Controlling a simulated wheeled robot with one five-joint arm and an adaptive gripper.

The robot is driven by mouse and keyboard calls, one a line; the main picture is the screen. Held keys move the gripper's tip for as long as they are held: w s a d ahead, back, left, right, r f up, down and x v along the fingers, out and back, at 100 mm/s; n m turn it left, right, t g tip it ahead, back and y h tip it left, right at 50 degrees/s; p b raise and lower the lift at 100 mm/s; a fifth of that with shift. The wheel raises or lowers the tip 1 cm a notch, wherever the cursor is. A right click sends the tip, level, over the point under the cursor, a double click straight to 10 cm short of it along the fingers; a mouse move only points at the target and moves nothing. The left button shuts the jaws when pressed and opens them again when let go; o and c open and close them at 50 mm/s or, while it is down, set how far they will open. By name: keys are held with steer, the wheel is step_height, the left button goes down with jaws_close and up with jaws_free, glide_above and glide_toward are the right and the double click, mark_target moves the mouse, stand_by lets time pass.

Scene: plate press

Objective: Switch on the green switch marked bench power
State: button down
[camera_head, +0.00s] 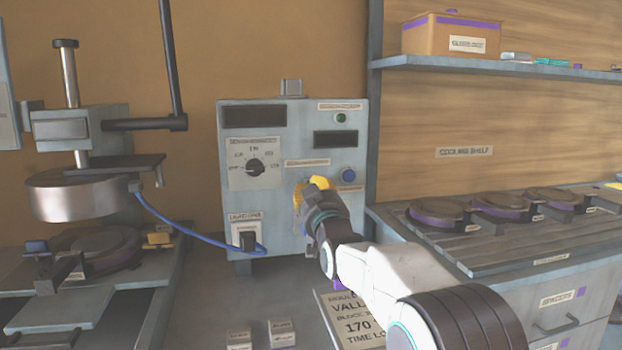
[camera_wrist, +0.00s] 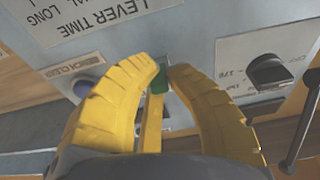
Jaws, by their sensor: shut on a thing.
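The grey control panel (camera_head: 235,150) stands against the back wall. My gripper (camera_head: 308,190) reaches its lower middle, and its yellow fingers hide the switch there in the head view. In the wrist view my gripper (camera_wrist: 160,75) has its fingertips closed around a small green switch (camera_wrist: 157,82) on the panel face. Only part of the green piece shows between the fingers. Its label cannot be read, and I cannot tell whether it is on or off. A dark green lamp (camera_head: 341,118) sits at the panel's upper right.
A black dial (camera_head: 256,168) and a blue button (camera_head: 348,174) flank the gripper. A blue cable (camera_head: 195,232) runs from the panel to the press (camera_head: 75,195) at left. A bench with round moulds (camera_head: 438,212) stands at right, below a shelf (camera_head: 490,66).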

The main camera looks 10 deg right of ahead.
step_height(320, 180, up, 3)
steer(key=g+p, duration=0.4)
steer(key=p, duration=0.5)
steer(key=shift+f, duration=0.15)
steer(key=g+p, duration=0.3)
steer(key=p, duration=0.4)
steer(key=shift+w, duration=0.2)
steer(key=shift+g+p, duration=0.4)
steer(key=shift+p, duration=0.65)
steer(key=c, duration=1.4)
jaws_free()
steer(key=shift+w, duration=0.1)
steer(key=shift+c, duration=0.2)
steer(key=shift+o, duration=1.1)
steer(key=shift+f, duration=0.15)
steer(key=v, duration=1.2)
